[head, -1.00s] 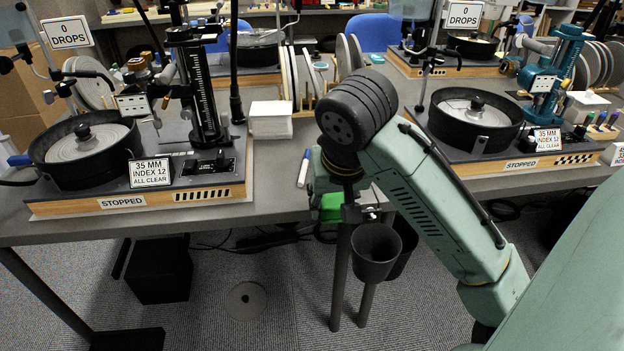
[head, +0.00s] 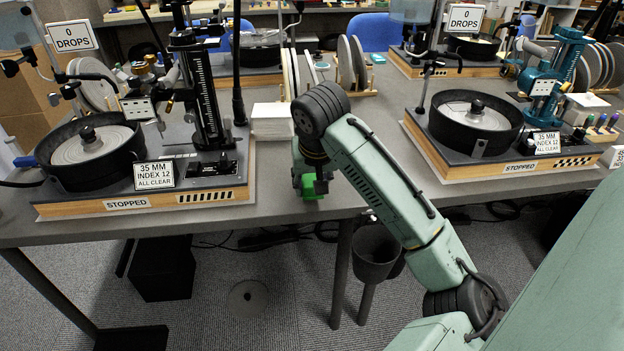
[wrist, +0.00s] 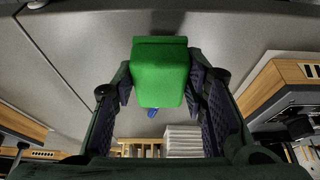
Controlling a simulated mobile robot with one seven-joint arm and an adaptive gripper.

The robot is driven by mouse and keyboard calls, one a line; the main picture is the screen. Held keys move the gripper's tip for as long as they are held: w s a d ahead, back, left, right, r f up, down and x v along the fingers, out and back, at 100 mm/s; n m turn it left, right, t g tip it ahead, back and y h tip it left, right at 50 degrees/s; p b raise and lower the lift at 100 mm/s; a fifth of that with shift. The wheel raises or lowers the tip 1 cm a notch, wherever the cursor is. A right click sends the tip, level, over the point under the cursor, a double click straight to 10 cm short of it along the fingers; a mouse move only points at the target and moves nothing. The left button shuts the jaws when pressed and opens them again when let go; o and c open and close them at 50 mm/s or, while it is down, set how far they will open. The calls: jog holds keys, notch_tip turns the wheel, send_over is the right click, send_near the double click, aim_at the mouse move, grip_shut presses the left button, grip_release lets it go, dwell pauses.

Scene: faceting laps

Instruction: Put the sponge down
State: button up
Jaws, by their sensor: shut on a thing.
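The green sponge (head: 312,187) is at the table's front edge, between the two machines, mostly behind my gripper in the head view. My gripper (head: 308,180) is shut on it. In the wrist view the sponge (wrist: 160,78) sits between both finger pads of my gripper (wrist: 160,88), one on each side. The grey tabletop (wrist: 75,50) shows past the sponge. I cannot tell whether the sponge touches the table (head: 268,190).
A faceting machine (head: 90,200) stands to the left, another (head: 430,150) to the right. A white stack (head: 272,120) and upright discs (head: 350,65) are behind. A blue marker (wrist: 153,112) lies beyond the sponge.

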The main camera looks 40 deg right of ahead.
jog(key=shift+f+b, duration=0.35)
jog(key=shift+f, duration=0.2)
jog(key=o, duration=1)
jog(key=shift+r, duration=0.1)
